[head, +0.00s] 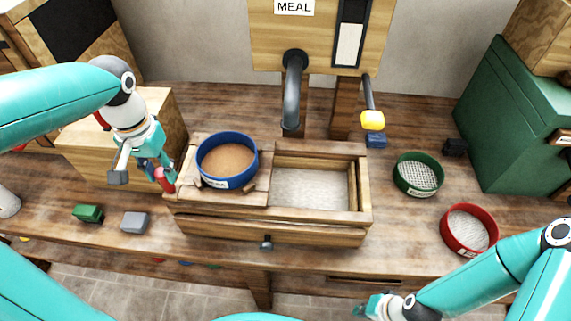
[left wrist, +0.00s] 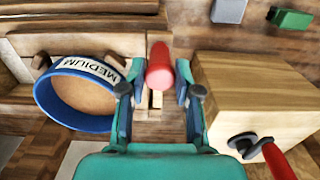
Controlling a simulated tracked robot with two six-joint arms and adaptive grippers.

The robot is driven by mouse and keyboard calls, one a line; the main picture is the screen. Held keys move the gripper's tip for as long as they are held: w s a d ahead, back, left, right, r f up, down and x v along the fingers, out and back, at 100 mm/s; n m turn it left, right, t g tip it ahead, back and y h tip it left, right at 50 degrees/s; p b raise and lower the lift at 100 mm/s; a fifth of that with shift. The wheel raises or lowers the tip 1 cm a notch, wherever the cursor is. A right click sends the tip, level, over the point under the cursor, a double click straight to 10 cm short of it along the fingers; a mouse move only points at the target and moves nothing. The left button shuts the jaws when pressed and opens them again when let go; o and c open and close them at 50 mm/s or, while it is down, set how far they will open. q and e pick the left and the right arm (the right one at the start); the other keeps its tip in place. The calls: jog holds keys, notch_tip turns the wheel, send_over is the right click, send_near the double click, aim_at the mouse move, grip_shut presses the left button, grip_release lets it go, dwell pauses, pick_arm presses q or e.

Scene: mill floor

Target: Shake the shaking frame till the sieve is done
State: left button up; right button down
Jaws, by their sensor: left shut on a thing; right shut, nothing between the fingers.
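The shaking frame (head: 258,192) is a light wooden frame on the left half of a wooden trough (head: 300,226). A blue-rimmed sieve (head: 227,184) holding brown meal sits in it; in the left wrist view the sieve (left wrist: 88,65) reads MEDIUM. My left gripper (head: 161,176) is shut on the frame's red handle (head: 168,184), at the left end of the trough. The handle (left wrist: 160,66) shows between the fingers in the left wrist view. My right gripper (head: 372,306) is shut and empty, low at the front edge, clear of the trough.
Pale flour (head: 310,187) lies in the trough's open right half. A grey spout (head: 293,90) and a yellow-ended lever (head: 372,119) hang behind. A green sieve (head: 418,190) and a red sieve (head: 469,248) stand at right. A wooden box with a crank (left wrist: 250,90) is beside my left gripper.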

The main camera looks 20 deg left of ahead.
pick_arm(q)
jog(key=shift+a, duration=0.25)
jog(key=shift+d, duration=0.15)
jog(key=d, duration=0.3)
jog(key=w+d, duration=0.1)
jog(key=d, duration=0.2)
jog(key=w+d, duration=0.1)
jog(key=d, duration=0.2)
jog(key=shift+w+d, duration=0.15)
jog(key=s+a, duration=0.2)
jog(key=a, duration=0.9)
jog(key=shift+s, duration=0.35)
jog(key=shift+a+r, duration=0.1)
jog(key=shift+a, duration=0.05)
